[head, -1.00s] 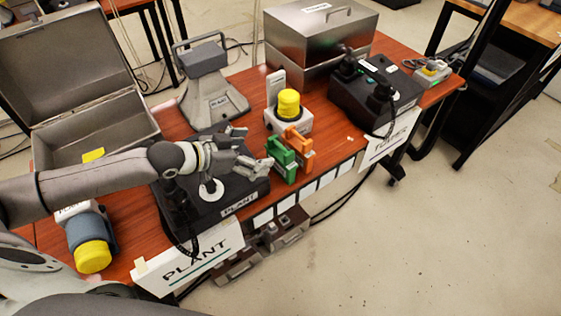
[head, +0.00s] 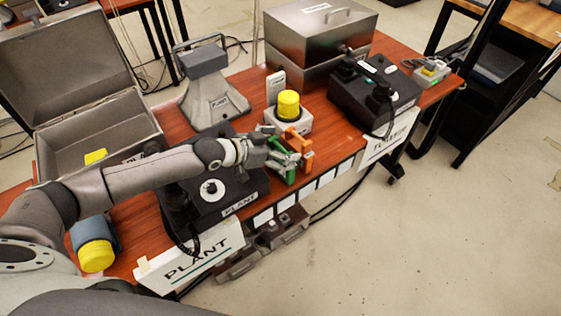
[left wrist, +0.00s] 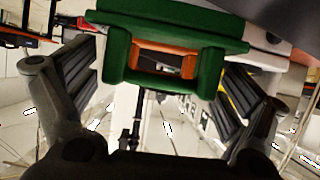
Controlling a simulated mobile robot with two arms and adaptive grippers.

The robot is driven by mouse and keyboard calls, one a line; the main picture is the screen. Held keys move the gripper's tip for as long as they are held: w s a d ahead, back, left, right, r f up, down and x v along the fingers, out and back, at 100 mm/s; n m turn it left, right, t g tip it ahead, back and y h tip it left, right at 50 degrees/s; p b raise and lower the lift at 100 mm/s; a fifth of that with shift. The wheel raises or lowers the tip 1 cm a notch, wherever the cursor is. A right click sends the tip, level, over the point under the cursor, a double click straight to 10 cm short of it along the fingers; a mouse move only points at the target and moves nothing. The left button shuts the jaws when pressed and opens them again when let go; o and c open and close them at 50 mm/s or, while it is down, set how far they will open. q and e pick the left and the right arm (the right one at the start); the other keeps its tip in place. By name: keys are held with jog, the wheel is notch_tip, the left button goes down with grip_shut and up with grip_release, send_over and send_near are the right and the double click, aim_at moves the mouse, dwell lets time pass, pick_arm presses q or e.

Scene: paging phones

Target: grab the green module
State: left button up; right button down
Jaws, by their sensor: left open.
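The green module (head: 284,177) stands on the red-brown table near its front edge, just in front of an orange module (head: 299,141). My left gripper (head: 281,154) is at the green module and hides part of it in the head view. In the left wrist view the green module (left wrist: 118,52) fills the top middle, between my two spread fingers, with a gap on each side. The orange module (left wrist: 187,66) shows through its opening. My left gripper (left wrist: 170,90) is open and holds nothing. My right gripper is not in view.
A white base with a yellow cap (head: 288,105) stands close behind the modules. The black PLANT phone (head: 238,190) lies under my left arm. A black phone (head: 375,95) and a metal box (head: 320,35) stand farther right.

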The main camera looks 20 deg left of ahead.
pick_arm(q)
jog(key=shift+c, duration=0.2)
jog(key=c, duration=1.7)
jog(key=shift+r, duration=0.15)
